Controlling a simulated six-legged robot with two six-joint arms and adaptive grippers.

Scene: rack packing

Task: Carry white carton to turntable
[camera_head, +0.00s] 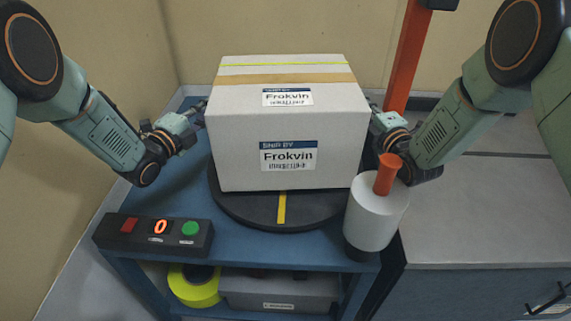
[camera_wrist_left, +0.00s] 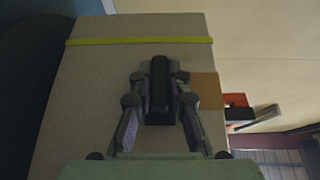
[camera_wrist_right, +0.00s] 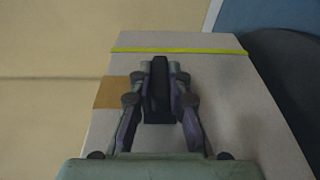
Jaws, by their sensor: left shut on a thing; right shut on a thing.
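The white carton (camera_head: 285,135), with a tan tape band, a yellow strap and "Frokvin" labels, is upright over the black round turntable (camera_head: 235,205). I cannot tell whether it touches the turntable or hangs just above it. My left gripper (camera_head: 201,108) is shut on the carton's left side, and that side fills much of the left wrist view (camera_wrist_left: 90,100). My right gripper (camera_head: 373,108) is shut on its right side, which shows in the right wrist view (camera_wrist_right: 235,95). The exact fingertip contact is hidden in the head view. A yellow mark (camera_head: 281,208) shows on the turntable's front.
The turntable stands on a blue bench (camera_head: 270,243). A black control box (camera_head: 153,236) is at front left. A white roll (camera_head: 376,215) with an orange top (camera_head: 387,174) stands close to the carton's right front. Yellow tape (camera_head: 194,287) lies below. A grey counter (camera_head: 480,220) is right.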

